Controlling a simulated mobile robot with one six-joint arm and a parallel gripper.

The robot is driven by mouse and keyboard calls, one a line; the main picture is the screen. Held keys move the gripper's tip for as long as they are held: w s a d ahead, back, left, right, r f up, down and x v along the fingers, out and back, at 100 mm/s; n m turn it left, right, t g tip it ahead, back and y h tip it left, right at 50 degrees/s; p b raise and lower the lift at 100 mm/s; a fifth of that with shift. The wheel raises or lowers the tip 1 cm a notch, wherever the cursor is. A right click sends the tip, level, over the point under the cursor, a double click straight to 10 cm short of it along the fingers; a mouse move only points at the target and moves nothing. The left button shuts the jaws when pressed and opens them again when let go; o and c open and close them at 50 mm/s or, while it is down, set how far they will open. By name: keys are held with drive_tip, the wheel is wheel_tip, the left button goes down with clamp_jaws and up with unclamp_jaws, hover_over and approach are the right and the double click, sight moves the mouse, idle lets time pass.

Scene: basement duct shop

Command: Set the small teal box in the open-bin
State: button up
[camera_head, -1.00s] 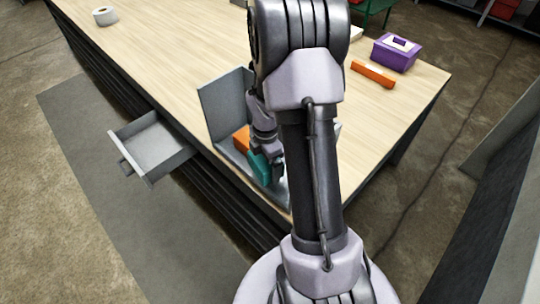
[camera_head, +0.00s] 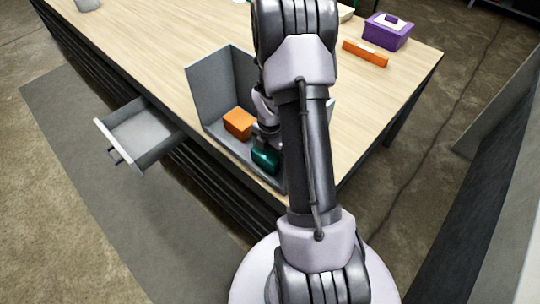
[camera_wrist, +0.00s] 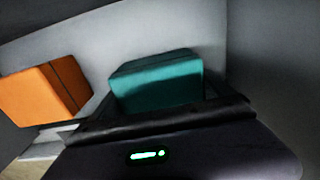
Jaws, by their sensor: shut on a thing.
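The small teal box (camera_head: 265,160) is held in my gripper (camera_head: 267,148), over the front part of the grey open-bin (camera_head: 207,90). In the wrist view the teal box (camera_wrist: 157,85) sits between the dark jaws, with the bin's grey walls (camera_wrist: 225,40) behind and to the right. My gripper is shut on it. I cannot tell whether its underside touches the bin floor. My arm hides the right part of the bin.
An orange box (camera_head: 238,123) stands in the bin, left of and behind the teal box; a gap shows between them. An open grey drawer (camera_head: 140,130) juts from the bench (camera_head: 150,60). An orange block (camera_head: 365,53) and a purple box (camera_head: 388,32) sit at the back right.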

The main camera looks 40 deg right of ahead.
drive_tip(key=o, duration=1.5)
drive_tip(key=shift+f, duration=0.1)
